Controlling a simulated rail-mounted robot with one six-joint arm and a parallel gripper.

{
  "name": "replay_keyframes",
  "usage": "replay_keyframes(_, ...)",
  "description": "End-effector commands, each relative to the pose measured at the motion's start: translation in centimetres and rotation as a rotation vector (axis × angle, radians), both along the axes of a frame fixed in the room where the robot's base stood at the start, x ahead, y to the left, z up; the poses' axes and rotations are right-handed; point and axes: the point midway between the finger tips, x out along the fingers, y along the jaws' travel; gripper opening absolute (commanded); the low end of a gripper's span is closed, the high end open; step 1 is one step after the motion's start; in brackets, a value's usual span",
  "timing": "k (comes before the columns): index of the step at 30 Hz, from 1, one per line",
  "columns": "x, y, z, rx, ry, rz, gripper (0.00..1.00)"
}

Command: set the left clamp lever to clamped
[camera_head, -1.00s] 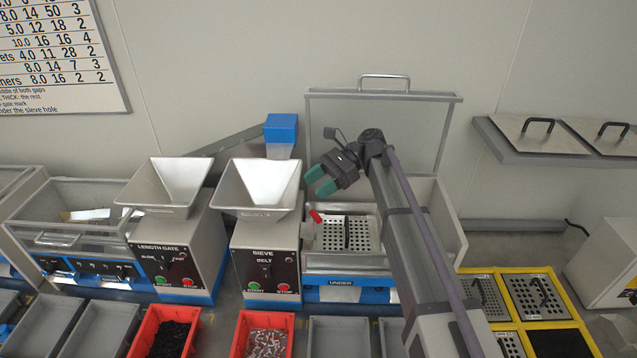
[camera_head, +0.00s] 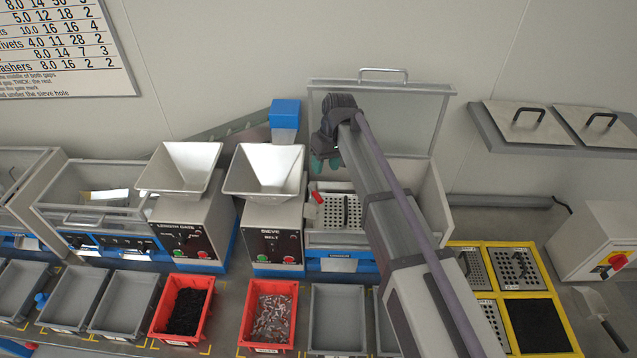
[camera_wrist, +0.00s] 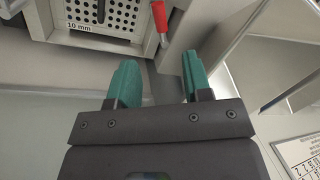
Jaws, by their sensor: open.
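The left clamp lever, with a red handle (camera_head: 317,196), stands at the left side of the sieve box (camera_head: 420,225). It also shows in the wrist view as a red grip (camera_wrist: 161,17), beyond my fingertips and between them in the picture. The perforated sieve plate (camera_head: 338,212) lies inside the box; in the wrist view its label reads 10 mm (camera_wrist: 80,27). My gripper (camera_head: 325,163) is above the back of the box, fingers down, open and empty. Its teal fingers (camera_wrist: 158,80) are apart and do not touch the lever. My arm hides the box's right part and any lever there.
The raised clear lid (camera_head: 420,115) stands behind my gripper. A sieve hopper (camera_head: 262,180) and a length gate hopper (camera_head: 180,175) stand to the left. A yellow rack (camera_head: 500,290) of plates is at right.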

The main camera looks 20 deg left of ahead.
Motion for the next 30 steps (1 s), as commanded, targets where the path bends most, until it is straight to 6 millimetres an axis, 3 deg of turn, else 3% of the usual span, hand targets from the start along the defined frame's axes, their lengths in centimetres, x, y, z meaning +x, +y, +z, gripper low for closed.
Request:
replay_keyframes(8, -0.2, 0.2, -2.5, 0.000, 0.001, 0.001, 0.45)
replay_keyframes(19, -1.3, 1.3, -10.4, 0.001, 0.003, 0.000, 0.45)
replay_keyframes(30, -1.5, 1.5, -10.8, 0.001, 0.003, -0.001, 0.44)
